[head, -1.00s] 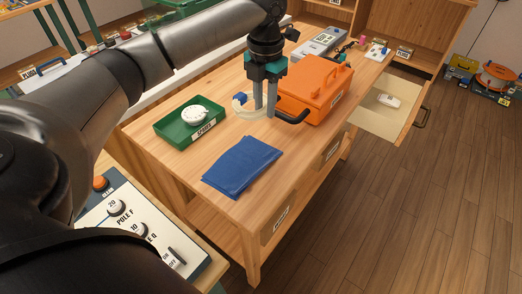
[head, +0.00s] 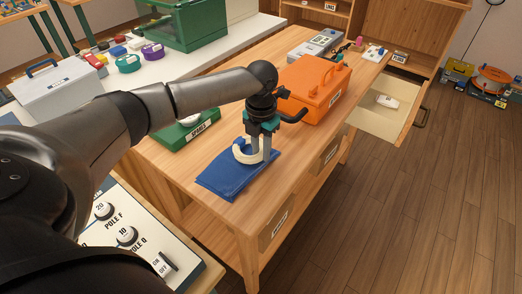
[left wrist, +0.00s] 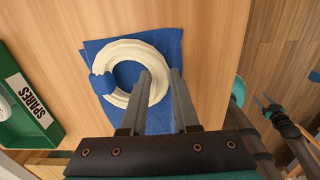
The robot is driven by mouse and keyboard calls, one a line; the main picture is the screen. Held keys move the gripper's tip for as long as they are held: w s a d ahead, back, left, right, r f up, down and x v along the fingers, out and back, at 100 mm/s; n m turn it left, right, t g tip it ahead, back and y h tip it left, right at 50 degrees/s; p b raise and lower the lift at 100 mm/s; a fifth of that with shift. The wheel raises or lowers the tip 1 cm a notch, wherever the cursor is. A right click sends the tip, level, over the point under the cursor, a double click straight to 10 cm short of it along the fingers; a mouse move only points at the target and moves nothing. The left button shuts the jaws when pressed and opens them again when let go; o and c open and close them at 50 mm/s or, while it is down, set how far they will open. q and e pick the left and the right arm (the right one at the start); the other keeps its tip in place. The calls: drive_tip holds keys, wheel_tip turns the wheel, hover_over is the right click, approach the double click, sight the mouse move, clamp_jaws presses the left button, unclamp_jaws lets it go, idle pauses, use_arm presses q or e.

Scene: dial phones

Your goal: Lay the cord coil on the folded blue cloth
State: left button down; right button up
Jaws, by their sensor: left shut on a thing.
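The cord coil (head: 240,152) is a cream ring with a blue band. The folded blue cloth (head: 225,178) lies flat near the front edge of the wooden worktop. My left gripper (head: 257,158) is shut on one side of the coil, over the cloth. In the left wrist view the coil (left wrist: 122,47) lies against the cloth (left wrist: 158,120) from above, and the fingers of my left gripper (left wrist: 162,80) reach its right side. I cannot tell whether the coil touches the cloth.
A green spares tray (head: 183,133) is left of the cloth, partly behind my arm. An orange toolbox (head: 312,88) stands behind my gripper. An open drawer (head: 375,122) juts out at the right. Bare worktop (head: 285,150) lies right of the cloth.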

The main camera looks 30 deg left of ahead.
sight(261, 152)
use_arm(q)
drive_tip(key=shift+f, duration=0.55)
drive_tip(key=c, duration=0.7)
unclamp_jaws()
drive_tip(key=shift+s+f, duration=0.1)
use_arm(e)
drive_tip(key=shift+s+a, duration=0.2)
drive_tip(key=shift+a, duration=0.05)
use_arm(q)
drive_tip(key=shift+o, duration=0.2)
wheel_tip(261, 152, up, 13)
drive_tip(key=p, duration=0.3)
drive_tip(key=shift+r, duration=0.2)
use_arm(e)
drive_tip(key=r, duration=0.1)
drive_tip(key=s+a+r, duration=0.1)
drive_tip(key=r, duration=0.1)
drive_tip(key=shift+s+a, duration=0.15)
drive_tip(key=shift+a, duration=0.05)
drive_tip(key=shift+d, duration=0.15)
